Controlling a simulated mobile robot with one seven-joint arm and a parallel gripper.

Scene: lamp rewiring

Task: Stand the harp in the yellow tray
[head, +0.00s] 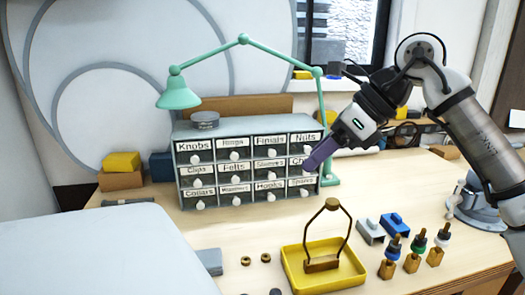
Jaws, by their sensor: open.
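The harp (347,236), a dark bronze wire loop with a knob on top and a block-like brown foot, stands upright. Its foot is within the yellow tray (352,280), a shallow tray near the front of the bench. My gripper (310,164), with purple fingers, is above and behind the harp, in front of the right side of the drawer cabinet. It is apart from the harp and holds nothing that I can see. The fingers overlap in this view, so the gap between them is hidden.
The grey labelled drawer cabinet (248,186) and the green desk lamp (178,95) stand behind. Right of the tray are grey and blue blocks (393,224) and several brass sockets with coloured tops (414,248). Small brass rings (246,261) lie left of the tray.

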